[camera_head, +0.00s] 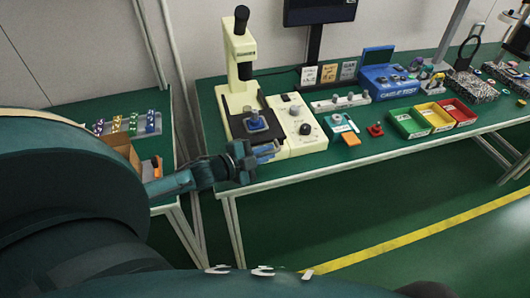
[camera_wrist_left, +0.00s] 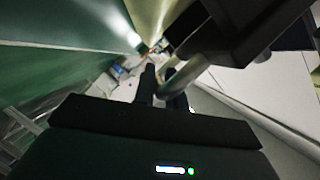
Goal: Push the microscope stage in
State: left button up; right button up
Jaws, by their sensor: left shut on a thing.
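The cream microscope (camera_head: 240,88) stands on the green bench with its black eyepiece up. Its dark stage (camera_head: 246,128) carries a small blue piece (camera_head: 254,119) with a clear top. A pale bar handle (camera_head: 267,149) sticks out at the stage's front. My left gripper (camera_head: 255,155) is at this handle and shut on it. In the left wrist view the grey curved handle (camera_wrist_left: 185,70) runs to my left gripper (camera_wrist_left: 161,90), beneath the dark stage (camera_wrist_left: 235,35). The exact contact is partly hidden. My right gripper is not in view.
A cream control box (camera_head: 296,125) stands right of the stage. Green, yellow and red bins (camera_head: 436,117) and a blue tester (camera_head: 390,83) sit farther right. A side bench at left holds a cardboard box (camera_head: 118,141). The floor in front is clear.

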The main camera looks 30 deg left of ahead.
aim_at(262, 143)
pick_arm(q)
grip_shut()
jog(key=shift+w+a+b, duration=0.7)
jog(key=shift+w+a, duration=0.55)
jog(key=shift+a, duration=0.2)
jog(key=o, duration=0.7)
grip_release()
jog(key=shift+s, duration=0.1)
jog(key=p+v, duration=0.1)
jog(key=v, duration=1.2)
